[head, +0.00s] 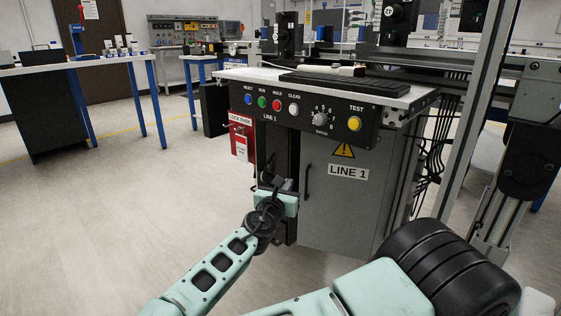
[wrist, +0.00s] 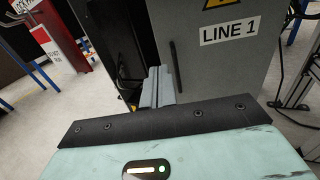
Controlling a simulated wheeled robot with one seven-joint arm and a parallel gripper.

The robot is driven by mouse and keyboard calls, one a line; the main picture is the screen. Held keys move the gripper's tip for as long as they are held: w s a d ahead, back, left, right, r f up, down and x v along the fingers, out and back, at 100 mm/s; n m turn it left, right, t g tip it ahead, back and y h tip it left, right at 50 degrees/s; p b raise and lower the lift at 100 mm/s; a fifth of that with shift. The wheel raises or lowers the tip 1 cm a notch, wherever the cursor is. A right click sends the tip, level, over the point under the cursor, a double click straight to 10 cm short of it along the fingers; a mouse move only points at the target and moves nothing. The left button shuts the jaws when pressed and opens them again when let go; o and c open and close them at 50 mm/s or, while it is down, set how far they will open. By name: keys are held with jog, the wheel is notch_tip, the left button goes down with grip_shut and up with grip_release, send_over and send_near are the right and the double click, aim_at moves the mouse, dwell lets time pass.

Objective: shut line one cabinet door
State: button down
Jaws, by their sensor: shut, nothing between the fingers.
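The line one cabinet door (head: 345,212) is grey, with a LINE 1 label, a warning sign and a dark handle (head: 306,182) near its left edge. It stands ajar; a dark gap shows left of that edge. The door (wrist: 225,65) and handle (wrist: 173,65) also show in the wrist view. My gripper (head: 278,183) is at the gap, left of the handle. In the wrist view its grey fingers (wrist: 158,86) are shut and empty, close to the door's left edge. I cannot tell whether they touch it.
A control panel (head: 300,112) with coloured buttons juts out above the door. A red lock box (head: 241,137) hangs to the left. Cables (head: 432,155) and a metal post (head: 490,130) stand on the right. The floor (head: 130,195) at left is clear.

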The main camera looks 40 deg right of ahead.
aim_at(303, 161)
jog(key=b+x, duration=0.2)
jog(key=x, duration=1.1)
jog(key=shift+d+f+b, duration=0.1)
jog(key=shift+d+b, duration=0.05)
jog(key=shift+b, duration=0.2)
jog(key=shift+w+d, duration=0.15)
jog(key=shift+d, duration=0.15)
jog(key=shift+d, duration=0.1)
jog(key=x, duration=1.1)
jog(key=shift+s+r, duration=0.2)
jog(key=shift+s, duration=0.05)
jog(key=shift+d+r, duration=0.1)
